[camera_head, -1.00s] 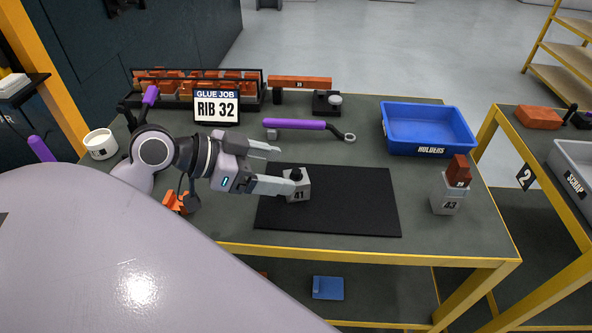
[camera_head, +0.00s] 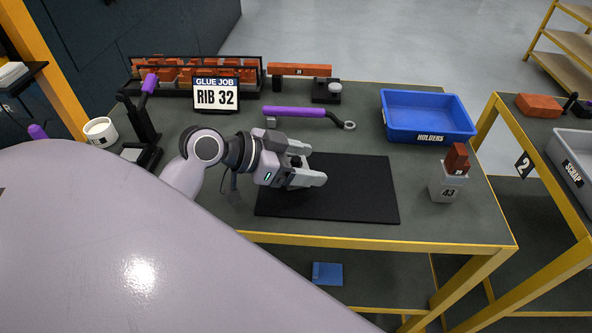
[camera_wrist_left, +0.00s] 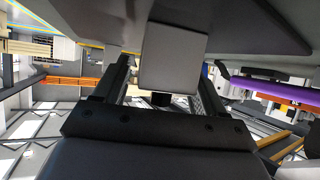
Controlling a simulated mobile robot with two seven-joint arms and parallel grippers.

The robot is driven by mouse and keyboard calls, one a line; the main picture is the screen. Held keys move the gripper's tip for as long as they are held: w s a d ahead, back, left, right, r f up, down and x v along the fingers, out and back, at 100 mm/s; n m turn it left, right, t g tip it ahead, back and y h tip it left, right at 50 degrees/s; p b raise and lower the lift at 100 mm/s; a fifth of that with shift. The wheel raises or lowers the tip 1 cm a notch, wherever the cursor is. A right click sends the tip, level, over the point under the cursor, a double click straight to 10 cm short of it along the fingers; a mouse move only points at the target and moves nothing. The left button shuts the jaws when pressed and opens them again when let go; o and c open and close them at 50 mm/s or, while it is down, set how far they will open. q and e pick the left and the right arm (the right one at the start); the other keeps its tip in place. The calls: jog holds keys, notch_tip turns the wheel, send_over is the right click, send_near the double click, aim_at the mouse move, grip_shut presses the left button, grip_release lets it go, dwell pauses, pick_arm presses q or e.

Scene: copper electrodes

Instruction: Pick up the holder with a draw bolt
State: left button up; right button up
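The grey holder, numbered 41 in the earlier head view, stands at the mat's left part with a black knob (camera_head: 295,161) on top. My left gripper (camera_head: 312,163) is around it, one finger on each side, and hides most of its body. In the left wrist view the grey holder (camera_wrist_left: 172,55) sits between the fingers with its black knob (camera_wrist_left: 161,99) toward the palm; a narrow gap shows beside the left finger. My right gripper is not in view.
The black mat (camera_head: 360,190) is otherwise clear. Holder 43 (camera_head: 446,189) with a copper piece stands right of it. A blue HOLDERS bin (camera_head: 430,138) is behind. A purple-handled tool (camera_head: 300,112), a RIB 32 sign (camera_head: 216,97) and a copper rack (camera_head: 165,72) stand at the back.

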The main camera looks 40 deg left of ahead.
pick_arm(q)
jog(key=c, duration=1)
jog(key=shift+c, duration=0.2)
jog(key=shift+r, duration=0.15)
